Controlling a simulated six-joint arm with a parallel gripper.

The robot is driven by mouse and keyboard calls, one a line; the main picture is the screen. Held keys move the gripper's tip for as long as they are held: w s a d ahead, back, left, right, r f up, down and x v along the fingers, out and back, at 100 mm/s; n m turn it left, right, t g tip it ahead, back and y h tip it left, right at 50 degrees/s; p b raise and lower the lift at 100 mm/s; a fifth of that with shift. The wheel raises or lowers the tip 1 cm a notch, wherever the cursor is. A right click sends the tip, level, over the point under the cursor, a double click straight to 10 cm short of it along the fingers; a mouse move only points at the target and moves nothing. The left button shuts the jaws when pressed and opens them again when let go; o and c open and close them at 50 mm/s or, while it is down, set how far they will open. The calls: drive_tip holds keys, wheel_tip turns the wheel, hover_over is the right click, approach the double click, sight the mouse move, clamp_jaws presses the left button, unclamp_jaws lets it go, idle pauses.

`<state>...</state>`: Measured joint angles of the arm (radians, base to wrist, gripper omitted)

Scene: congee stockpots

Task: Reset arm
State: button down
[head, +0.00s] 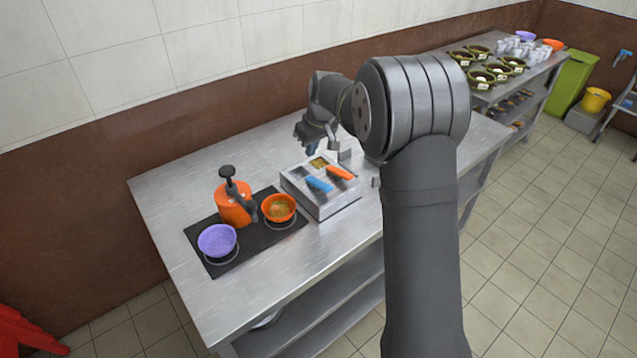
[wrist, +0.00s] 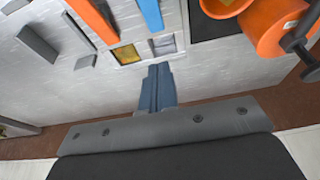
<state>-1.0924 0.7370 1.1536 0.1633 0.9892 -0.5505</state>
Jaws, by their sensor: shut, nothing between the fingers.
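My gripper (wrist: 157,88) is shut and empty, its two blue-grey fingers together in the wrist view. In the head view my gripper (head: 332,150) hangs above the table near the back edge of a grey box (head: 326,207). The box holds a blue-handled tool (head: 318,184) and an orange-handled tool (head: 340,172). These handles also show at the top of the wrist view. My arm hides part of the table to the right of the box.
Several green pots stand on a farther counter (head: 515,90).

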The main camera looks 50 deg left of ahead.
sight(309, 177)
drive_tip(key=shift+r, duration=0.25)
drive_tip(key=shift+f, duration=4)
